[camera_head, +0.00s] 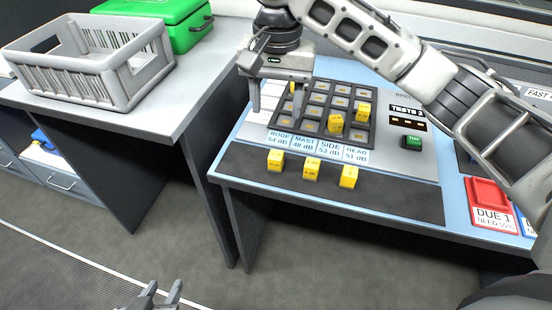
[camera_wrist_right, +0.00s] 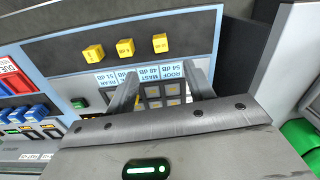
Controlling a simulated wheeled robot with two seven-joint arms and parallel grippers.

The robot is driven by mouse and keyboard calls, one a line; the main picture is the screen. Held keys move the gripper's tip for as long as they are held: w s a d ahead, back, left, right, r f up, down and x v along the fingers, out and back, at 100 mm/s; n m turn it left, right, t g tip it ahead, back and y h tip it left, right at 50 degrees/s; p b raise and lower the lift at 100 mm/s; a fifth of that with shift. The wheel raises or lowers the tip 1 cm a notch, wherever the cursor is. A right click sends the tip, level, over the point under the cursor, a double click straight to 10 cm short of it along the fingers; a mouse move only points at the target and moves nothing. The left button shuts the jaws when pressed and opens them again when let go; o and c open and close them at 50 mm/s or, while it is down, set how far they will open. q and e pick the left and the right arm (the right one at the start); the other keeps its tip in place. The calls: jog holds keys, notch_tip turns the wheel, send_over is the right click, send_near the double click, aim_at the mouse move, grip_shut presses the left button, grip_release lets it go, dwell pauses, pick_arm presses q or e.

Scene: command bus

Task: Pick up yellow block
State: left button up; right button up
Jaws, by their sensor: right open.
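Three yellow blocks stand in a row on the dark front strip of the table: a left block (camera_head: 276,159), a middle block (camera_head: 312,168) and a right block (camera_head: 349,176). They also show in the right wrist view, where the left one appears at the right (camera_wrist_right: 160,43). More yellow blocks (camera_head: 336,122) sit in the dark grid tray (camera_head: 313,127). My right gripper (camera_head: 277,108) is open and points down over the tray's left side, behind the front row. No block is seen between its fingers. My left gripper (camera_head: 163,292) is at the bottom edge, with its fingers apart, away from the table.
A grey crate (camera_head: 140,87) and a green case (camera_head: 190,37) stand on the left counter. A green button (camera_head: 411,142) and a red tray (camera_head: 487,196) are at the right. The dark strip (camera_head: 400,200) is clear right of the row.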

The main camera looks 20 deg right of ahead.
send_over(276, 155)
jog(key=f+b, duration=0.1)
jog(key=f, duration=0.8)
jog(key=shift+d+f, duration=0.1)
jog(key=shift+d, duration=0.1)
jog(key=shift+a+f, duration=0.2)
jog(key=shift+f, duration=2.65)
jog(key=c, duration=1.1)
